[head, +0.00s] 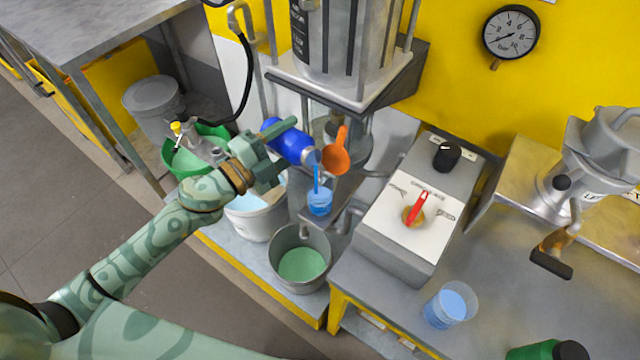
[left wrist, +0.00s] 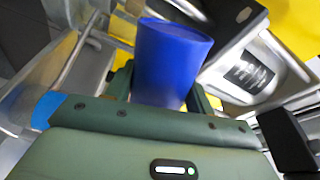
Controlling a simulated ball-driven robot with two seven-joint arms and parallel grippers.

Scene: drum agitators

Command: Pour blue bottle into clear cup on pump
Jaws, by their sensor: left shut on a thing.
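My left gripper (head: 262,158) is shut on the blue bottle (head: 288,143). The bottle is tilted with its mouth down to the right. A thin blue stream (head: 316,178) runs from its mouth into a small clear cup (head: 319,202) that holds blue liquid. The cup stands on the pump's ledge below the bottle, apart from it. In the left wrist view the bottle (left wrist: 170,60) shows between the gripper fingers. My right gripper is not in view.
An orange funnel or scoop (head: 337,157) is just right of the bottle mouth. A steel pot (head: 300,262) with green liquid stands below the cup. A control box (head: 410,215) with a red knob and another clear cup (head: 450,305) of blue liquid are at right.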

